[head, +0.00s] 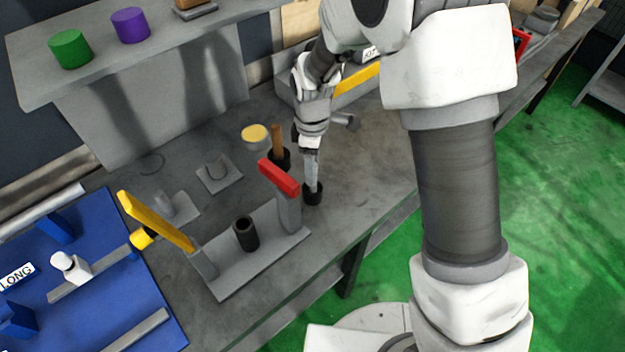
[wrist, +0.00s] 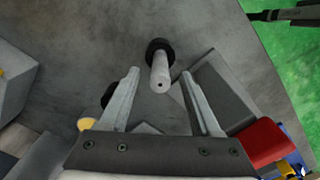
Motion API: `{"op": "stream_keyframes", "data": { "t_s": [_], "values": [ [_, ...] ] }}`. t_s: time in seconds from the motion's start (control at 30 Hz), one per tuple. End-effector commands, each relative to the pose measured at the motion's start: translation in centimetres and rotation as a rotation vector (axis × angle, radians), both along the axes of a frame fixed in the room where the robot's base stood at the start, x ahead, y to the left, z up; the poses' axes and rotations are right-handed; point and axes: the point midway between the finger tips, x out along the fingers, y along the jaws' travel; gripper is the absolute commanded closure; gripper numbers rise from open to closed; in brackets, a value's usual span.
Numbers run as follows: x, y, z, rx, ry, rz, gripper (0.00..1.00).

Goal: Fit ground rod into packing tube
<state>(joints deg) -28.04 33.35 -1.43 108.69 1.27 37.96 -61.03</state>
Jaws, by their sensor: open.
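A grey metal rod (wrist: 160,73) stands in a black round holder (head: 313,195) on the bench. In the wrist view the rod's end, with a small dark centre hole, points towards me. My gripper (head: 311,172) is above this holder, pointing down; it is open, with one finger on each side of the rod in the wrist view and gaps between. In the head view the fingers largely hide the rod. A dark hollow tube (head: 246,234) stands upright on a grey base plate (head: 225,278), its open top facing up; I take it for the packing tube.
A brown rod (head: 277,140) stands in another black holder behind my gripper. A red-topped post (head: 279,177) stands close by, left of my gripper, and a yellow bar (head: 155,220) farther left. A yellow-topped disc (head: 255,134) lies behind. The bench right of my gripper is clear.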

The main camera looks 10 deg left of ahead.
Motion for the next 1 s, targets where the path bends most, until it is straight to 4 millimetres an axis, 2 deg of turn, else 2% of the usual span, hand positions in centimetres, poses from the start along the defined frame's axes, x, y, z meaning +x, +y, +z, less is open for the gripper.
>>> {"op": "stream_keyframes", "data": {
  "t_s": [0.1,0.13,0.47,1.0],
  "values": [
    [-0.01,0.00,0.02,0.000,0.000,0.000,0.36],
    [-0.01,0.00,0.02,0.000,0.000,0.000,0.39],
    [-0.01,0.01,0.05,0.000,0.000,0.000,0.99],
    [0.00,0.02,0.07,0.000,0.000,0.000,1.00]
  ]
}}
